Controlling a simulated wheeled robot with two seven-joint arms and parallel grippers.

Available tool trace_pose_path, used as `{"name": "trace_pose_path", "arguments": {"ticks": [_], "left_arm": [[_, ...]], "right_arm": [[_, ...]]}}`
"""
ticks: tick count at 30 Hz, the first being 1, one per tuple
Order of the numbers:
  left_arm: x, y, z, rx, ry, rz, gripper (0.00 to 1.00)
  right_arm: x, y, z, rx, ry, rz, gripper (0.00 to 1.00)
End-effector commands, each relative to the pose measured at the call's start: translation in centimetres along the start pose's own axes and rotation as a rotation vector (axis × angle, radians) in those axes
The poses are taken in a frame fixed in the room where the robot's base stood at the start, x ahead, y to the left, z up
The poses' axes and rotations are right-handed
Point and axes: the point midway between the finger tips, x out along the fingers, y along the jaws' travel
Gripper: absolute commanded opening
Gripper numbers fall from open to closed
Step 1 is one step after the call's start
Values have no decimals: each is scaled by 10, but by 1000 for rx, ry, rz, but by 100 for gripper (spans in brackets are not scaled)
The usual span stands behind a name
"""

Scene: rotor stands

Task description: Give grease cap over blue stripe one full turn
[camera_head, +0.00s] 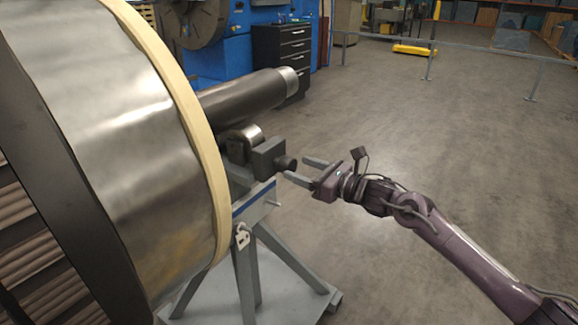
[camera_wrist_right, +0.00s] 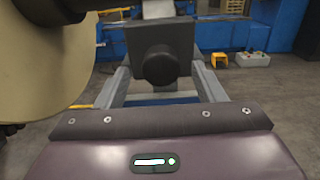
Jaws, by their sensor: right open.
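The grease cap (camera_head: 288,163) is a dark round knob on the end of a grey block (camera_head: 267,156) on the rotor stand (camera_head: 256,222). A blue stripe (camera_head: 252,199) runs along the stand's top beam just below it. My right gripper (camera_head: 297,167) is open, its fingertips pointing at the cap from the right. In the right wrist view the cap (camera_wrist_right: 161,67) sits centred between the two spread fingers (camera_wrist_right: 161,78). No contact shows, and I cannot tell exactly how far the tips reach along the cap. My left gripper is not in view.
The large metal rotor (camera_head: 150,140) with a cream rim fills the left, its shaft (camera_head: 245,93) resting above the stand. A padlock-like tag (camera_head: 242,237) hangs from the beam. A dark drawer cabinet (camera_head: 283,55) stands behind.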

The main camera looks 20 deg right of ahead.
Motion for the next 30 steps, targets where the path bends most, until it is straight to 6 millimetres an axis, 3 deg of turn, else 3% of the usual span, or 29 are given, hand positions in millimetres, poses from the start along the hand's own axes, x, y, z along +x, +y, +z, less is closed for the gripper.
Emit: {"name": "trace_pose_path", "arguments": {"ticks": [3, 9, 19, 30], "left_arm": [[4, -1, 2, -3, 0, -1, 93], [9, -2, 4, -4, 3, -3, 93], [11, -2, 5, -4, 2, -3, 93], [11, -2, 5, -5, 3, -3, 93]], "right_arm": [[21, 0, 2, 3, -3, 0, 63], [41, -1, 1, 4, -1, -3, 63], [44, 0, -1, 3, 1, -2, 63], [44, -1, -1, 4, 1, -2, 18]]}}
